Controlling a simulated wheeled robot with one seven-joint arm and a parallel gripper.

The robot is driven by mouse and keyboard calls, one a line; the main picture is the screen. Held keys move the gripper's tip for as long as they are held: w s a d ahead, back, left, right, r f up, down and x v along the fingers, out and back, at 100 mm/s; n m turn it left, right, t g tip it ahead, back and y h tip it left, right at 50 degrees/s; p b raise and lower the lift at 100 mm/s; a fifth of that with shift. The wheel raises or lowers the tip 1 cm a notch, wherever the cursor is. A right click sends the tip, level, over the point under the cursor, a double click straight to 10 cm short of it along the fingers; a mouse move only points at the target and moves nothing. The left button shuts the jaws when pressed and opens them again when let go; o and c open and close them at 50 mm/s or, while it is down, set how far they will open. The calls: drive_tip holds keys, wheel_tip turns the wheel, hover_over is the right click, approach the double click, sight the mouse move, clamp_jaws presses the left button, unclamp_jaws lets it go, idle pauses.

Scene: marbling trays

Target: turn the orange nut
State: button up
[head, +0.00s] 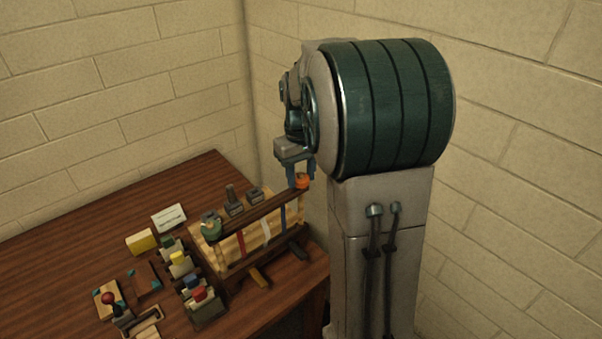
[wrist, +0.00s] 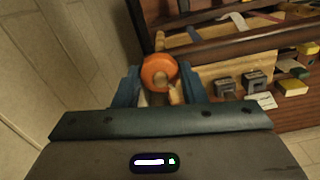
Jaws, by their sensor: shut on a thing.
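The orange nut (head: 302,181) is at the right end of the dark wooden bar (head: 264,215) on the wooden rack. In the wrist view the orange nut (wrist: 159,72) is round with a paler centre and sits between the two blue fingers. My gripper (head: 297,177) points down at it from above, with its fingers on either side. In the wrist view my gripper (wrist: 158,88) is shut on the nut. The nut's underside and the finger contact are partly hidden.
The rack (head: 225,250) holds coloured strips. Jars with coloured tops, a yellow block (head: 141,241), a white card (head: 169,217) and a red-knobbed tool (head: 109,300) are on the table. Walls stand close behind.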

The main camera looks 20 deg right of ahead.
drive_tip(key=o, duration=1)
wheel_tip(320, 180, up, 14)
drive_tip(key=shift+f+b, duration=0.1)
drive_tip(key=shift+b, duration=0.4)
drive_tip(key=s+a+f+t, duration=0.1)
drive_tip(key=s+a+f, duration=0.2)
drive_tip(key=s, duration=0.3)
drive_tip(key=s+a+f+t, duration=0.1)
drive_tip(key=s+a+f, duration=0.2)
drive_tip(key=s+f, duration=0.2)
drive_tip(key=s+a+f+m+t, duration=0.1)
drive_tip(key=s+a+f, duration=0.2)
drive_tip(key=s, duration=0.5)
drive_tip(key=shift+a+f+t, duration=0.3)
drive_tip(key=shift+a+f, duration=0.05)
drive_tip(key=shift+f, duration=0.3)
